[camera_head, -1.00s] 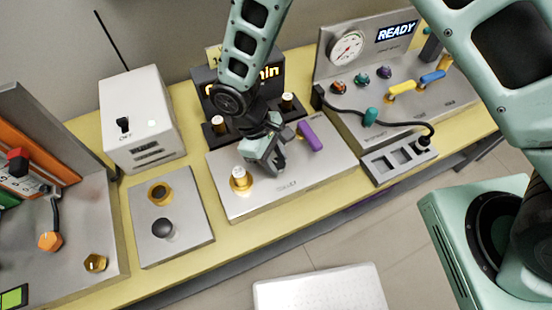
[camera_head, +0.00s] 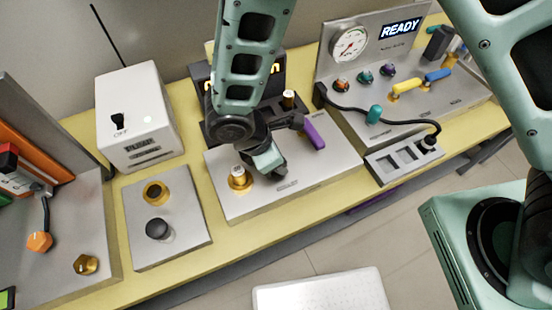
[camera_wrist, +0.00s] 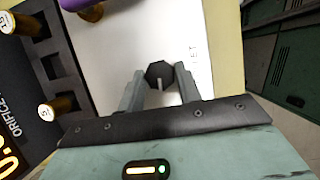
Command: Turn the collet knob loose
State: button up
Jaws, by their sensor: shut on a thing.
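The collet knob (camera_wrist: 159,72) is a dark, faceted knob with a light pointer line. In the wrist view it stands between the two fingertips on a pale metal plate, beside a label partly reading "LET". My gripper (camera_wrist: 160,80) is shut on it, one finger on each side. In the head view my gripper (camera_head: 277,172) is low over the grey plate (camera_head: 325,170), and it hides the knob there. A brass fitting with a white top (camera_head: 239,178) stands left of my gripper. A purple lever (camera_head: 314,136) is to its right on the same plate.
A black orifice rack with brass-capped pieces (camera_head: 288,99) stands just behind my gripper. A panel with a gauge (camera_head: 349,43) and a "READY" display is at the right. A white box (camera_head: 140,115) and a small plate with a black knob (camera_head: 158,229) are at the left.

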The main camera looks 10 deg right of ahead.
jog(key=shift+n, duration=0.6)
jog(key=o, duration=1)
jog(key=b+v, duration=0.1)
jog(key=v, duration=1.6)
jog(key=shift+s+r+b, duration=0.15)
jog(key=shift+s+b, duration=0.2)
jog(key=shift+s, duration=0.05)
